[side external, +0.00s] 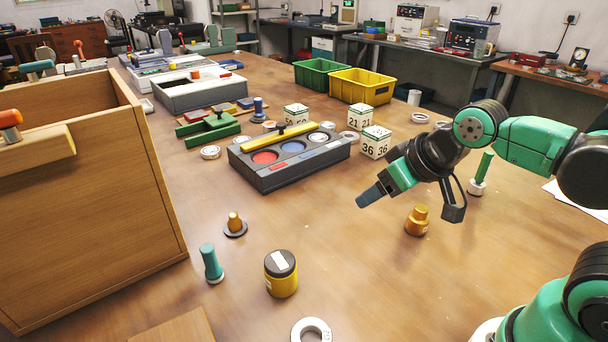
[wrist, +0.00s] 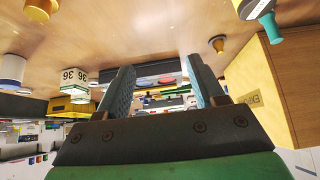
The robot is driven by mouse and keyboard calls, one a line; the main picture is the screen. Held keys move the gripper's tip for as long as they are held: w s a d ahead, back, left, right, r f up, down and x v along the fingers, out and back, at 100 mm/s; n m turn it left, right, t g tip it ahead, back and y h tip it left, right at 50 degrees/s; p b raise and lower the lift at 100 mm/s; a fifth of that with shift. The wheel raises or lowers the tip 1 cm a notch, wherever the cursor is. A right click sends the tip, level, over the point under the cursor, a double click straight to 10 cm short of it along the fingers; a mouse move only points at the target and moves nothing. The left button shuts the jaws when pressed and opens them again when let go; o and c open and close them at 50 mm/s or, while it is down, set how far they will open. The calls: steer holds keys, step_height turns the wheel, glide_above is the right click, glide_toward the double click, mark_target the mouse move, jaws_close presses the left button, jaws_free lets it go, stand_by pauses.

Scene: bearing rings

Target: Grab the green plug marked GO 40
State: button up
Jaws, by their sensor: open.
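A slim green plug (side external: 484,168) stands upright on a white base at the right, behind my arm in the side view. A teal-green plug (side external: 211,262) with a white base stands at the front left. It also shows in the wrist view (wrist: 271,27), at the upper right. The marking GO 40 cannot be read on either. My gripper (side external: 369,196) is open and empty above the table, apart from both plugs. Its two fingers are spread in the wrist view (wrist: 160,66), with nothing between them.
An orange plug (side external: 417,221) stands below my gripper. A brass plug (side external: 235,225), a yellow jar (side external: 281,275) and a white ring (side external: 311,330) are nearer the front. A dark tray (side external: 305,172) and number cubes (side external: 375,143) lie behind. A wooden box (side external: 95,215) blocks the left.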

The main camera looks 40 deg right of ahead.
steer(key=shift+d, duration=0.1)
steer(key=m+g+h, duration=0.8)
steer(key=m+h, duration=0.5)
steer(key=m, duration=0.5)
glide_toward(490, 158)
steer(key=x, duration=0.7)
steer(key=shift+w+f, duration=0.15)
steer(key=shift+w, duration=0.15)
steer(key=shift+s+d+f+h, duration=0.1)
steer(key=shift+d+f+h, duration=0.05)
steer(key=shift+d+h, duration=0.15)
steer(key=shift+x, duration=2.45)
jaws_close()
